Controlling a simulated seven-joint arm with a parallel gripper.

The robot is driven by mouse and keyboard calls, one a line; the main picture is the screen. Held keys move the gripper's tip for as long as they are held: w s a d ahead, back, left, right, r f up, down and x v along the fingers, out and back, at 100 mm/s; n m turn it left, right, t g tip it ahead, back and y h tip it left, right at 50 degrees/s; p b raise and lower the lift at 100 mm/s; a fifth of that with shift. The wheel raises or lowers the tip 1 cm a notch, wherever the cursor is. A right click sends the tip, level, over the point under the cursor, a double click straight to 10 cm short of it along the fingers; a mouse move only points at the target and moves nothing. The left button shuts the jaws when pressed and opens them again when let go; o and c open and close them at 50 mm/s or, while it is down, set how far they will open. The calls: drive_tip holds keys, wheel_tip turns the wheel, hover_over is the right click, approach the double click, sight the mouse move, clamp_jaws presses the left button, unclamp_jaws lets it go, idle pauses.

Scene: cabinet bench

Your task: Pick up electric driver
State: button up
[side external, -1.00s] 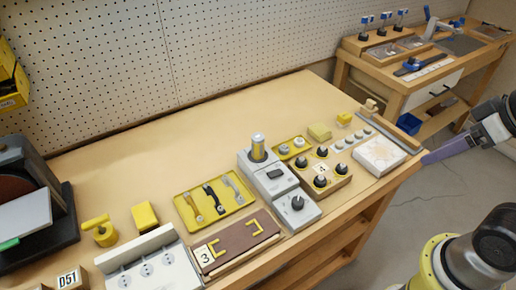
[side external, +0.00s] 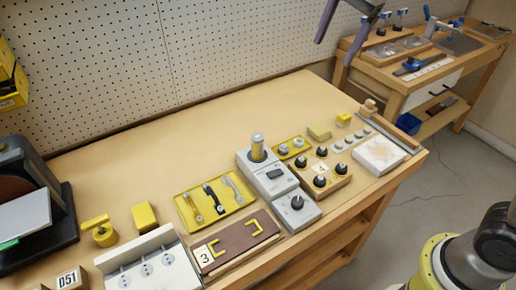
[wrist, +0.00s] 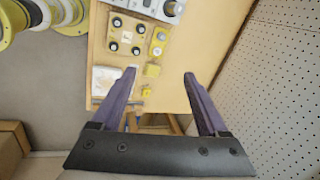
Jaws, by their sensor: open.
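I cannot tell for certain which item is the electric driver. A yellow and grey upright cylinder (side external: 257,147) stands in a grey dock unit (side external: 270,178) near the middle of the bench and may be it. In the wrist view only part of a grey unit (wrist: 148,7) shows at the top edge. My gripper (side external: 347,32) is high above the bench's far right side, partly cut off by the top of the side view. In the wrist view my gripper (wrist: 160,73) has its two purple fingers wide apart, with nothing between them.
Near the dock are a yellow tool tray (side external: 214,200), a knob board (side external: 321,173) and a white box (side external: 379,155). A brown board (side external: 238,243) lies in front. The pegboard (side external: 200,50) stands behind. The bench's back middle is clear. A second bench (side external: 420,70) is at right.

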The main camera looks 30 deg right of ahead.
drive_tip(key=w+a+f+g, duration=0.1)
drive_tip(key=w+a+f, duration=0.3)
drive_tip(key=w, duration=0.2)
drive_tip(key=g, duration=0.2)
hover_over(258, 145)
drive_tip(key=w, duration=0.2)
drive_tip(key=shift+h, duration=0.3)
drive_tip(key=f, duration=1.4)
drive_tip(key=shift+s+d+f, duration=0.2)
drive_tip(key=shift+d+f, duration=0.1)
drive_tip(key=shift+f, duration=0.1)
wheel_tip(258, 145, down, 7)
drive_tip(key=shift+r, duration=0.1)
drive_tip(key=shift+d+f, duration=0.15)
drive_tip(key=shift+f, duration=2.8)
clamp_jaws()
drive_tip(key=shift+r, duration=0.1)
